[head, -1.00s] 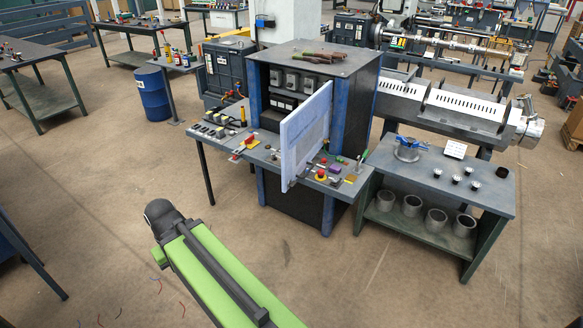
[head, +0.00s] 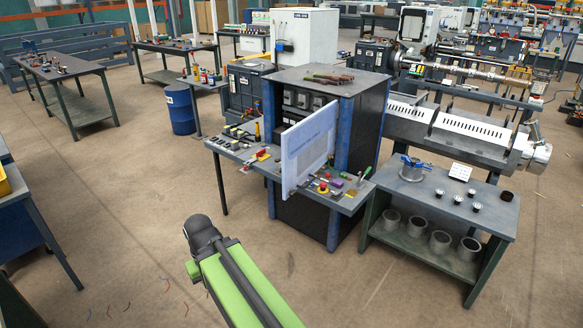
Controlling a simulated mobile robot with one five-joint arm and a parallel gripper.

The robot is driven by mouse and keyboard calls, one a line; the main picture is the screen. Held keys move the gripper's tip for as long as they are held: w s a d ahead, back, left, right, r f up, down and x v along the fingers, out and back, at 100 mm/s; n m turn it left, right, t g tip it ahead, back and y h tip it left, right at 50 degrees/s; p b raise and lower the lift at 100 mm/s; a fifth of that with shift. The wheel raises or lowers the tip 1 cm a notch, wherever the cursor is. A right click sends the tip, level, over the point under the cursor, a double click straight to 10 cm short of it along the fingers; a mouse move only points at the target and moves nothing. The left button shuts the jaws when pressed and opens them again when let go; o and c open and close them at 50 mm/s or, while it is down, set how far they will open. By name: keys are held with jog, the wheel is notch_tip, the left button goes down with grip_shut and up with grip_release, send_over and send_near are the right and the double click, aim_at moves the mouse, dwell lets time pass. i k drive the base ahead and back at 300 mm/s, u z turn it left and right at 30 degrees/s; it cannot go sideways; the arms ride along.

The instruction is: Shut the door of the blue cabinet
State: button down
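The blue cabinet (head: 342,188) stands in the middle of the head view, dark-sided with blue corner posts. Its door (head: 309,147), a pale blue-white panel, stands open and juts out toward me over the shelf in front. Behind the door, dark modules (head: 297,98) show inside the upper compartment. The inner right part of the opening is hidden by the door. My green and black arm reaches in from the bottom edge, below and left of the door and apart from it. The gripper's fingers do not show.
A shelf (head: 237,148) with small tools and buttons crosses the cabinet's front. A workbench (head: 437,194) with grey rings below stands to its right. A blue drum (head: 180,108) stands behind left. The floor (head: 130,205) in front and left is open, with thin wires lying on it.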

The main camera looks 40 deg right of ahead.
aim_at(306, 146)
jog(key=z, duration=0.05)
jog(key=i, duration=0.9)
jog(key=u, duration=0.05)
